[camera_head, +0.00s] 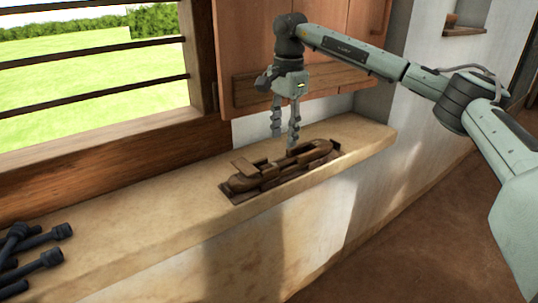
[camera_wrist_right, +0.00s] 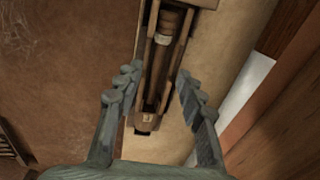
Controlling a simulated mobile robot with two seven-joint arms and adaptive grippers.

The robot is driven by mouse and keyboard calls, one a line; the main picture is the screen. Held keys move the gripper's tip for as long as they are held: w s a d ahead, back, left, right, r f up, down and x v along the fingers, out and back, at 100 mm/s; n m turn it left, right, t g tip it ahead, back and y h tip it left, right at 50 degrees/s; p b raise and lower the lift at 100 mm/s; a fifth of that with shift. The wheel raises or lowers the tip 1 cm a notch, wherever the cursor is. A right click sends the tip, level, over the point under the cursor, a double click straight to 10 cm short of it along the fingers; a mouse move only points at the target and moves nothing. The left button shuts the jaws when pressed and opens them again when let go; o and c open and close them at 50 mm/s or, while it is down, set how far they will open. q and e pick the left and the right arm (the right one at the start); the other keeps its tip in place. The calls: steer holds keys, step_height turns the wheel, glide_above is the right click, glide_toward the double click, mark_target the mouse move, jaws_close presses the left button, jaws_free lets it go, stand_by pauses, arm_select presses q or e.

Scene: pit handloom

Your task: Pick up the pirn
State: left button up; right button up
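A brown wooden boat-shaped shuttle (camera_head: 258,177) lies on a thin flat base on the stone ledge. In the right wrist view, the shuttle (camera_wrist_right: 145,122) runs lengthwise between the fingers. A rounded brown spindle with a pale band, seemingly the pirn (camera_wrist_right: 165,28), sits in its slot near the top of that view. My right gripper (camera_head: 284,143) points down over the shuttle's middle, fingers spread and empty. In the right wrist view, the right gripper (camera_wrist_right: 157,76) has one finger either side of the shuttle. Whether the fingertips touch it, I cannot tell. My left gripper is out of view.
Several dark knobbed rods (camera_head: 40,250) lie in a pile on the ledge at the lower left. The ledge (camera_head: 140,225) is clear between them and the shuttle. A barred window stands behind, with a wooden shutter (camera_head: 245,50) close behind my right gripper.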

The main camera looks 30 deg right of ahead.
mark_target(284, 161)
steer(key=shift+w+f, duration=0.15)
steer(key=shift+f, duration=0.4)
steer(key=shift+s+d+f, duration=0.1)
steer(key=shift+f, duration=1.5)
steer(key=shift+s+d+f, duration=0.1)
steer(key=shift+f, duration=1.45)
steer(key=shift+f, duration=0.1)
steer(key=shift+c, duration=0.3)
